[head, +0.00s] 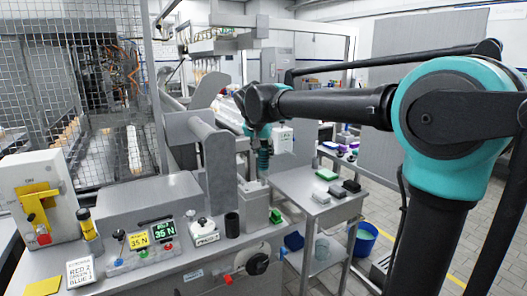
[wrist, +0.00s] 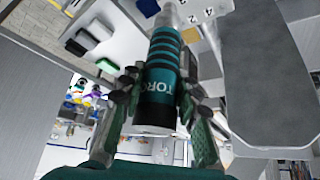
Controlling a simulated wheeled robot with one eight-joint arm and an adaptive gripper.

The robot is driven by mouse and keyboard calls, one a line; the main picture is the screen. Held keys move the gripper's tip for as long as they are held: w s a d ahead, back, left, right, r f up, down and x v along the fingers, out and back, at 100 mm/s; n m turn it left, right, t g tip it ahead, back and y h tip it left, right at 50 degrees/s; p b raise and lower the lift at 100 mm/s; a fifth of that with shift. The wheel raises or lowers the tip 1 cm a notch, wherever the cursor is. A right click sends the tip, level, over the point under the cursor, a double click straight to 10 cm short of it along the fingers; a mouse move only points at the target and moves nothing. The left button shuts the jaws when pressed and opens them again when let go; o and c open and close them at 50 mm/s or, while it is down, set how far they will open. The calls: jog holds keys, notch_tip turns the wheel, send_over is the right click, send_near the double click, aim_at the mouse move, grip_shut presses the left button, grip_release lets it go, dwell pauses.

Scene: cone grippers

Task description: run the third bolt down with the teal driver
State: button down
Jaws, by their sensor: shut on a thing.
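The teal driver (wrist: 160,85), with dark bands and white lettering, is held between the two fingers of my gripper (wrist: 160,105) in the wrist view. In the head view the teal driver (head: 263,160) hangs about upright below my gripper (head: 262,133). Its lower end is at or just above the top of a grey block (head: 254,207) on the bench; I cannot tell whether it touches. In the wrist view its far end points to a light plate (wrist: 205,14) with printed numbers. The bolts are too small or hidden to make out.
A grey upright post with a roller (head: 213,150) stands close left of the driver. A side table (head: 310,205) with small blocks stands right.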

jog(key=shift+f, duration=0.55)
dwell(1.4)
jog(key=shift+r, duration=0.5)
dwell(0.6)
jog(key=shift+r, duration=2.85)
